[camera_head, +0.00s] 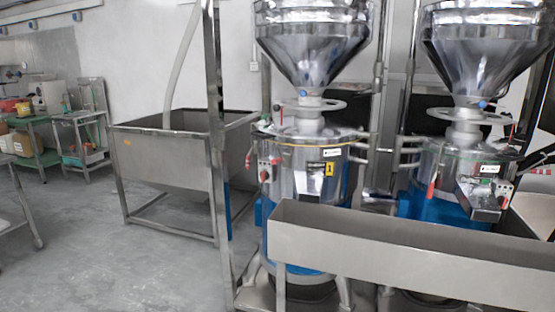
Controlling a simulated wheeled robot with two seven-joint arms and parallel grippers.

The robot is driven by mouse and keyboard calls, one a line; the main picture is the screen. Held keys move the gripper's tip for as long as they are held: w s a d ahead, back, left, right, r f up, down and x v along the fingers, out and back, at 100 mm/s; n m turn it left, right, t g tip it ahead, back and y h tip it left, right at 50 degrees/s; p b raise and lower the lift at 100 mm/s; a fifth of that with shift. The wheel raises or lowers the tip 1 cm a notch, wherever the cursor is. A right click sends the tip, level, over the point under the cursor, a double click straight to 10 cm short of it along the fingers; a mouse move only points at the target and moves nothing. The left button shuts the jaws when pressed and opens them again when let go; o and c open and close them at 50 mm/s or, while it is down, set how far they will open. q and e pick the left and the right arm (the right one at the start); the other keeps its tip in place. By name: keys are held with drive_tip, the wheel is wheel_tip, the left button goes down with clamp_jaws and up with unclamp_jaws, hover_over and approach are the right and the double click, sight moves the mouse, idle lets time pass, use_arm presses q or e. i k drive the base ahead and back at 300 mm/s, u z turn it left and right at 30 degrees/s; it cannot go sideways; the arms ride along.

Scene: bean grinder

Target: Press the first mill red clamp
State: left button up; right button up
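Two steel mills stand side by side, a left mill (300,180) and a right mill (440,172), each under a shiny cone hopper. On the left mill's left side a red clamp handle (249,156) sticks up, and more red shows at the small control box just right of it. A red handle (431,190) also shows on the front left of the right mill. Neither of my grippers is in view. I cannot tell from this distance whether the clamps are pressed.
A long steel trough (400,255) runs across the front of both mills and hides their lower parts. A steel post (214,120) stands left of the left mill. A steel bin (165,160) stands behind the post. The floor (120,265) at left is clear.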

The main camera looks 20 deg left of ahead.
sight(279, 160)
drive_tip(key=u, duration=0.55)
drive_tip(key=i, duration=1.75)
drive_tip(key=z, duration=0.5)
